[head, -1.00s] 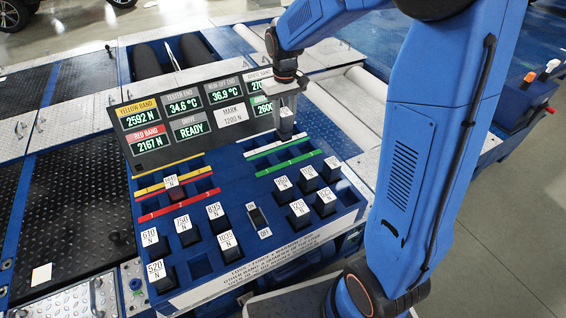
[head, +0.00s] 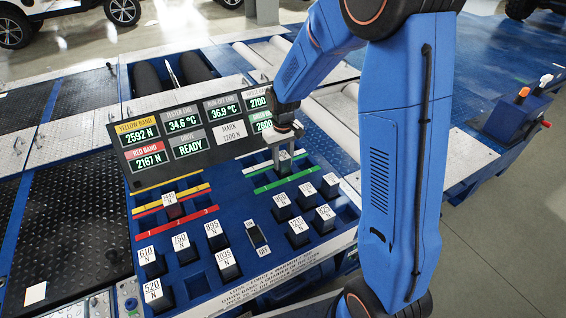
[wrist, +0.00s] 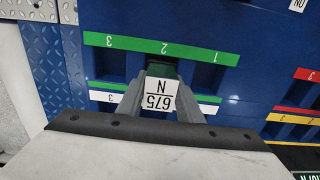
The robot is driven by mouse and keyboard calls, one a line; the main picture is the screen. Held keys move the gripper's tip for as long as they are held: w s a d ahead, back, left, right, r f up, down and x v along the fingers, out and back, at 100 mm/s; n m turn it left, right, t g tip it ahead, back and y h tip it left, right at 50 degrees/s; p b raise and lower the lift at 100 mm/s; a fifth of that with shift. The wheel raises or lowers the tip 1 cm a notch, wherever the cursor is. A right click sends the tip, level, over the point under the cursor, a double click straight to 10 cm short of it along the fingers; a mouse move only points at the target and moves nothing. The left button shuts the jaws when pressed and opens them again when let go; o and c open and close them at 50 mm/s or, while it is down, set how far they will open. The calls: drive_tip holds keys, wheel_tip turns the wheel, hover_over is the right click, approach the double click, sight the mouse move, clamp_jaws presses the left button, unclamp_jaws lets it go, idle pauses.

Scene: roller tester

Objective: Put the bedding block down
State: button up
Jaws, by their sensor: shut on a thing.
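The block labelled 675 N (wrist: 158,93) has a white top label and a dark green side. My gripper (head: 284,157) is shut on it, with one finger on each side. In the wrist view my gripper (wrist: 161,100) holds the block over the middle slot of the green band row, beside the number 2 on the green strip (wrist: 162,49). That slot is mostly hidden by the block. I cannot tell whether the block hangs just above the slot or sits in it. In the head view the green strip (head: 287,180) runs just in front of the block.
A dark red block (head: 174,209) stands in the red band row. Several black labelled blocks, such as 750 N (head: 184,248), stand on the blue panel around a switch (head: 256,234). The display board (head: 190,130) rises close behind my gripper. Empty slots (wrist: 110,65) flank the held block.

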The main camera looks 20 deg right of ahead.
drive_tip(key=shift+f, duration=0.4)
drive_tip(key=shift+f, duration=0.1)
